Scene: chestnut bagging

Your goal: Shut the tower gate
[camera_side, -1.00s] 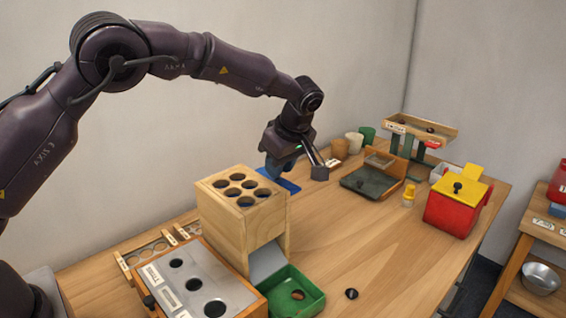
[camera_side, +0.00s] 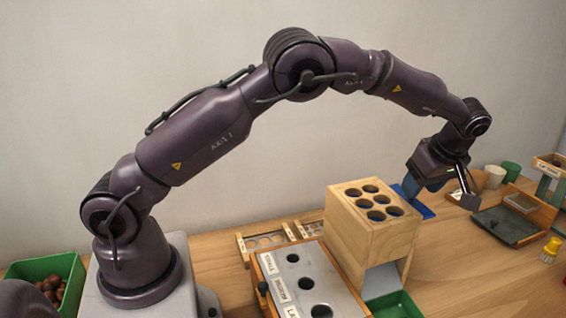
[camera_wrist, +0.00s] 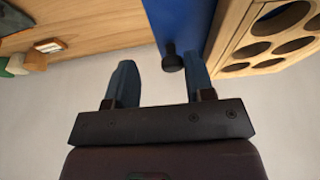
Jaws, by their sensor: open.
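The tower (camera_side: 362,238) is a pale wooden block with several round holes in its top. It also shows at the right of the wrist view (camera_wrist: 228,38). A blue plate (camera_side: 418,211), which looks like the gate, sticks out from the tower's far right side. In the wrist view the blue plate (camera_wrist: 180,18) carries a black knob (camera_wrist: 173,61). My gripper (camera_wrist: 160,62) is open, with the knob between its fingertips, closer to the right finger; I cannot tell whether they touch. In the side view my gripper (camera_side: 436,190) is low beside the tower, hiding the knob.
A metal-topped tray with holes (camera_side: 302,272) and a green tray (camera_side: 392,306) stand close to the tower. A dark board (camera_side: 510,228) and pale cups (camera_side: 495,177) are to the right. A green bin of chestnuts (camera_side: 20,268) is at the far left.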

